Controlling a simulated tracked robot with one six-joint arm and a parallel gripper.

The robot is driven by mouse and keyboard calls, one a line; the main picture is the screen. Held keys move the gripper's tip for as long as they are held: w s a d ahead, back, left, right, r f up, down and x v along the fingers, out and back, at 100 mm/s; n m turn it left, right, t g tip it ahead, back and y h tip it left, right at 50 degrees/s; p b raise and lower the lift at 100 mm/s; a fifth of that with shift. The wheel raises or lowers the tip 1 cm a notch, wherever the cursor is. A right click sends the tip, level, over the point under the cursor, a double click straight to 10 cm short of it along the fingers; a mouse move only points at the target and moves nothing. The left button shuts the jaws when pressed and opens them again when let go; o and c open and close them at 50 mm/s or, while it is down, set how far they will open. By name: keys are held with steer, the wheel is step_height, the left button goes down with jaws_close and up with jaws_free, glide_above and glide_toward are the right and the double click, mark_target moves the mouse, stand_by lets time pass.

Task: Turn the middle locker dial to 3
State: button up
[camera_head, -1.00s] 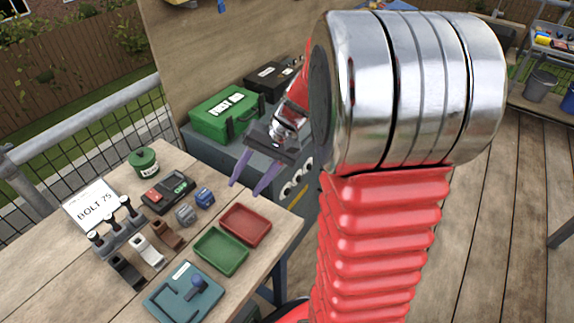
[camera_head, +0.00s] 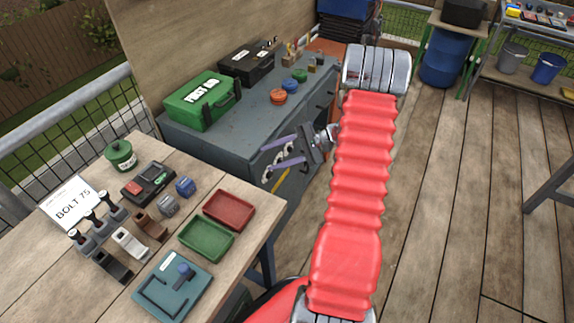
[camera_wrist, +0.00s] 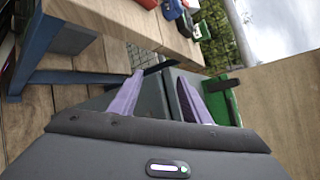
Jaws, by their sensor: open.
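The grey locker (camera_head: 240,135) stands beyond the wooden table in the head view, its front facing toward me.
A green first aid box (camera_head: 203,101), a black case (camera_head: 247,64) and small coloured items sit on the locker. The wooden table (camera_head: 190,160) at left holds trays, levers and a "BOLT 75" sign (camera_head: 72,203). The deck at right is largely clear.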

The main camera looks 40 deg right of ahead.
mark_target(281, 161)
steer(key=s+d+f+m+t+h, duration=0.2)
steer(key=s+d+f+m+t, duration=0.1)
steer(key=d+f, duration=0.4)
steer(key=s+d+f+m+t+h, duration=0.2)
steer(key=s+d+f+m+t, duration=0.2)
steer(key=d+f, duration=0.4)
steer(key=shift+s+d+f+m+t, duration=0.2)
steer(key=shift+d+f+m+t, duration=0.15)
steer(key=shift+f+t, duration=0.3)
steer(key=shift+w+a, duration=0.1)
steer(key=x, duration=1.3)
steer(key=shift+w, duration=0.35)
steer(key=c, duration=1)
steer(key=shift+c, duration=0.2)
